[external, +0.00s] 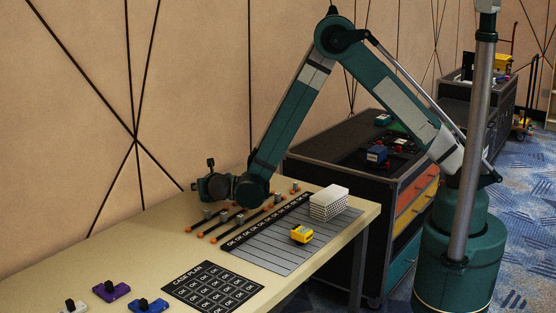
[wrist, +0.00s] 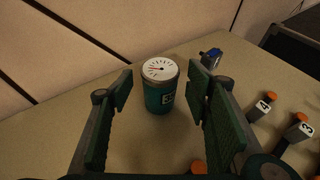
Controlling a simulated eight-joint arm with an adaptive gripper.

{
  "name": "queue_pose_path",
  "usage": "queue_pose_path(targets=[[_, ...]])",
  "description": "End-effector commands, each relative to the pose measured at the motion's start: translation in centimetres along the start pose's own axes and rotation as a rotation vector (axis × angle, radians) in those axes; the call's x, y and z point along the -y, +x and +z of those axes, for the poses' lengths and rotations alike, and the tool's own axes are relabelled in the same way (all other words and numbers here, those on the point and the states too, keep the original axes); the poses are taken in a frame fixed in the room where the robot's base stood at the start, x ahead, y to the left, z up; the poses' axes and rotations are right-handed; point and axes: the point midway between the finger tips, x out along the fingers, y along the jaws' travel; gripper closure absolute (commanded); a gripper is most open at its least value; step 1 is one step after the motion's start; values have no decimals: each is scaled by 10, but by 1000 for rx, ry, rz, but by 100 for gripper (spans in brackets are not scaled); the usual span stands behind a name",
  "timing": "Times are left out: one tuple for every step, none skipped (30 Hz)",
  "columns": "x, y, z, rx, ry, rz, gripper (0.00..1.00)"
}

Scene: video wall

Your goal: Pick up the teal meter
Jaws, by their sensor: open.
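The teal meter (wrist: 161,92) is an upright teal cylinder with a white dial on top, showing a red needle and dark ticks. It stands on the tan table (wrist: 45,130) and shows in the wrist view between and slightly beyond the fingers of my gripper (wrist: 163,84). The fingers are open, one on each side of it, with visible gaps. In the external view my gripper (external: 212,187) is low over the table's back side, and I cannot make out the meter there.
A blue item (wrist: 211,57) stands behind and right of the meter. Orange-tipped rods (external: 240,221) lie to its right. The patterned wall (wrist: 75,35) is close behind. On the table are a yellow device (external: 301,234), a white stack (external: 328,203) and a black case-plan card (external: 212,287).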

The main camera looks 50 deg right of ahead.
Motion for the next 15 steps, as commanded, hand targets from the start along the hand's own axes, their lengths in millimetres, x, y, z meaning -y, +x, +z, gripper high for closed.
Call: queue_pose_path(targets=[[0,7,-2,0,1,-1,52],[0,10,-2,0,1,-1,52],[0,14,-1,0,1,0,52],[0,17,-1,0,1,0,52],[1,19,-1,0,1,0,52],[0,21,-1,0,1,0,52],[0,23,-1,0,1,0,52],[0,24,-1,0,0,0,52],[0,24,0,0,0,0,52],[0,24,0,0,0,0,52],[0,24,0,0,0,0,52],[0,24,0,0,0,1,52],[0,24,0,0,0,1,52],[0,24,0,0,0,1,52],[0,24,0,0,0,1,52]])
